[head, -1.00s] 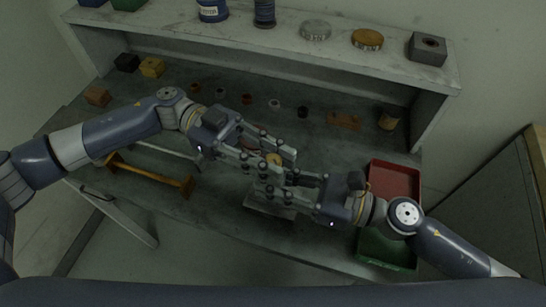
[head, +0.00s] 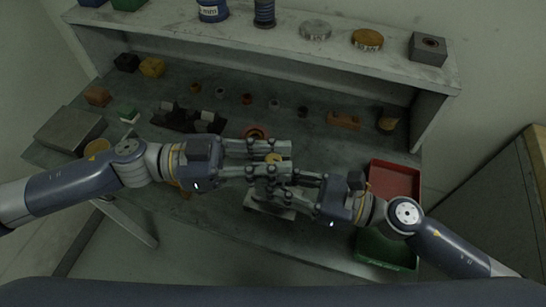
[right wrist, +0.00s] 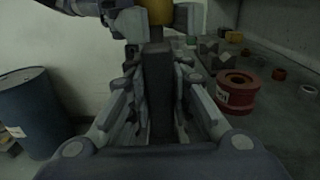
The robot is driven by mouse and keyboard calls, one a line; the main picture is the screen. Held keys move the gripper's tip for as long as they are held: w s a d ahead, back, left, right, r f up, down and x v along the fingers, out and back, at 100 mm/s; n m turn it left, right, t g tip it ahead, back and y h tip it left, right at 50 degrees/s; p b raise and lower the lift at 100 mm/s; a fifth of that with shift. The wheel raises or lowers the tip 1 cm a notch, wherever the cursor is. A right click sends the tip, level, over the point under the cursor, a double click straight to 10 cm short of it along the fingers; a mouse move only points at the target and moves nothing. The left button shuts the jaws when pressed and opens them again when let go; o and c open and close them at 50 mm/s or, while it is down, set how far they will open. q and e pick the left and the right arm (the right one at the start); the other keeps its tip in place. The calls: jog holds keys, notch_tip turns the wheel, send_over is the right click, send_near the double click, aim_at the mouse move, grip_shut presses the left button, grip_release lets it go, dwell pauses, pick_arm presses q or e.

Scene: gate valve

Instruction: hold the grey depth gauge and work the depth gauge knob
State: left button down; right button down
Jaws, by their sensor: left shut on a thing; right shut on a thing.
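The grey depth gauge (right wrist: 157,92) stands upright between the fingers of my right gripper (right wrist: 158,75) in the right wrist view. In the head view my right gripper (head: 264,188) comes in from the right, shut on the gauge, which is mostly hidden there by the fingers. The yellow depth gauge knob (head: 273,157) sits on top of the gauge and also shows at the top of the right wrist view (right wrist: 158,11). My left gripper (head: 280,159) comes in level from the left, its two fingers shut on either side of the knob.
A red spool-like part (right wrist: 236,90) stands close to the right gripper in the right wrist view. Red (head: 394,180) and green (head: 385,248) trays lie at the bench's right. Small parts line the bench's back, below a shelf (head: 280,38). A blue drum (right wrist: 35,110) stands left.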

pick_arm(q)
jog(key=shift+n+t, duration=0.7)
jog(key=shift+t, duration=0.7)
jog(key=c, duration=1.3)
grip_release()
jog(key=shift+c, duration=0.2)
jog(key=s+a, duration=0.1)
jog(key=a, duration=1.1)
jog(key=shift+s, duration=0.4)
